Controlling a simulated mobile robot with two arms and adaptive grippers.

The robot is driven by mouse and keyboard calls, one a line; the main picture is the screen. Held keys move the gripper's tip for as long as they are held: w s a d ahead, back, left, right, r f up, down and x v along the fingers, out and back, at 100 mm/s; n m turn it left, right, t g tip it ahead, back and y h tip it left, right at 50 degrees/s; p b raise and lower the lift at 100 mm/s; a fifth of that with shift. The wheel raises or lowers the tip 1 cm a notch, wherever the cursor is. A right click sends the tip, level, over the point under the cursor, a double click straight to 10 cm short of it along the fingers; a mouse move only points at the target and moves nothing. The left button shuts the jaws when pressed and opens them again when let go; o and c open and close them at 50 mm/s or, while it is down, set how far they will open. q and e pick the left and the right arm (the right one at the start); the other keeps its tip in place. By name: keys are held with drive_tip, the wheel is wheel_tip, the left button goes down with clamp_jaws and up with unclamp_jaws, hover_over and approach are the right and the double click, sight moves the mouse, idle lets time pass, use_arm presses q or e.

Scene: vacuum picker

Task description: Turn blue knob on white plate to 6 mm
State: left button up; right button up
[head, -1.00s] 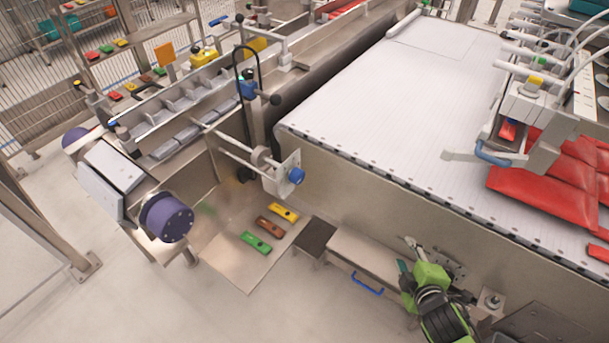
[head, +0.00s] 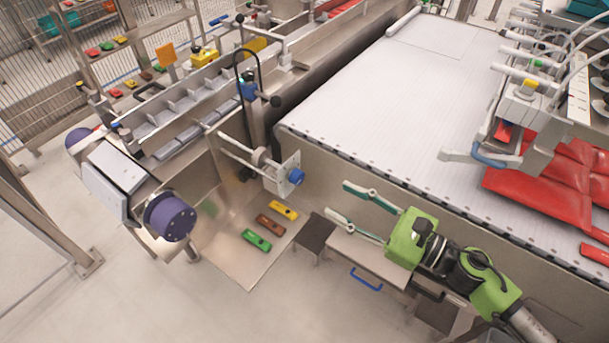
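The blue knob (head: 296,177) sits on the front face of the white plate (head: 284,180), at the left front corner of the conveyor. No scale marks can be read at this size. My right gripper (head: 336,202) is to the right of the knob and a little lower, with its two fingers spread wide and pointing left toward the plate. It is apart from the knob and holds nothing.
The white conveyor belt (head: 390,90) fills the middle right, with red packs (head: 540,185) on it. Green (head: 256,240), brown (head: 271,224) and yellow (head: 284,210) pieces lie on a metal sheet below the plate. A blue handle (head: 366,280) is below my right gripper.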

sight(301, 178)
drive_tip(key=p+x, duration=0.3)
drive_tip(key=x, duration=0.6)
drive_tip(key=shift+w+a+r, duration=0.15)
drive_tip(key=shift+w, duration=0.05)
drive_tip(key=shift+w+a+p, duration=0.3)
drive_tip(key=shift+a, duration=0.2)
clamp_jaws()
